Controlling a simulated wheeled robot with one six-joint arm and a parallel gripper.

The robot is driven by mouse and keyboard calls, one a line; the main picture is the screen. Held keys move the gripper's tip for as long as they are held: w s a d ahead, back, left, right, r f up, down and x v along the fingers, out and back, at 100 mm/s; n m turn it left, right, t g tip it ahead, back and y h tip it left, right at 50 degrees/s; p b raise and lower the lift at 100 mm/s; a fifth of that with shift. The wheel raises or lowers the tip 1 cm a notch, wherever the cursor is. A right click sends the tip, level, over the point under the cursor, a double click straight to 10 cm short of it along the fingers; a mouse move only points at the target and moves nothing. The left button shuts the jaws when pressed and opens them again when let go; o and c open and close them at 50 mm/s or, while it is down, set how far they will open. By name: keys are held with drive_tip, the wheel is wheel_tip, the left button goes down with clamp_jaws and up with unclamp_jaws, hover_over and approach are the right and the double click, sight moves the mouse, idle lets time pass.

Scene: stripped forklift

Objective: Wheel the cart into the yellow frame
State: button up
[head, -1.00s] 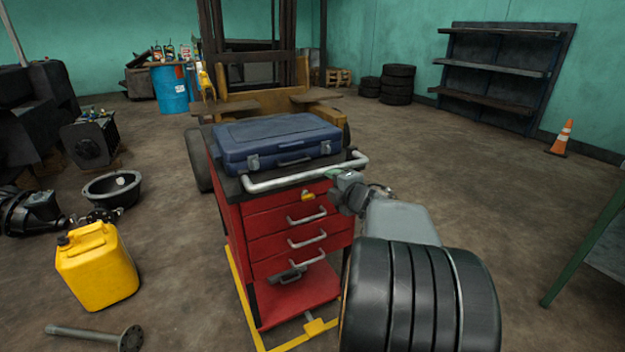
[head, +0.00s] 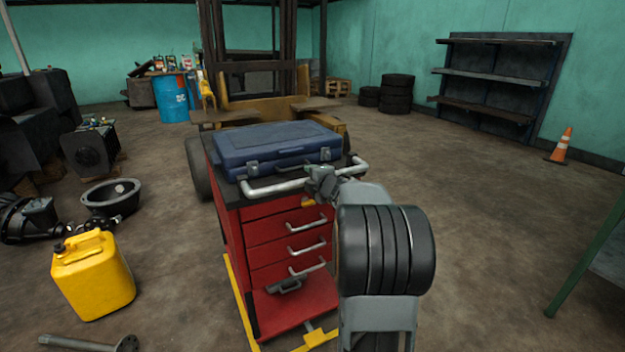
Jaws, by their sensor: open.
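The red cart (head: 290,231) stands upright in the middle of the head view, its drawers facing me. A chrome push handle (head: 275,187) runs along its near top edge. My gripper (head: 318,180) is open at the right part of this handle; the jaws are small and partly hidden, so I cannot tell whether they touch the bar. The yellow frame (head: 241,305) lies on the floor, showing along the cart's left side and near edge. The cart's base hides the rest, so I cannot tell how far inside the cart stands.
A blue case (head: 277,145) lies on the cart's top. The forklift (head: 255,105) stands close behind the cart. The floor to the right is open up to the traffic cone (head: 562,146).

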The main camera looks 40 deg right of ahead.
clamp_jaws()
idle(0.5)
drive_tip(key=shift+s, duration=0.1)
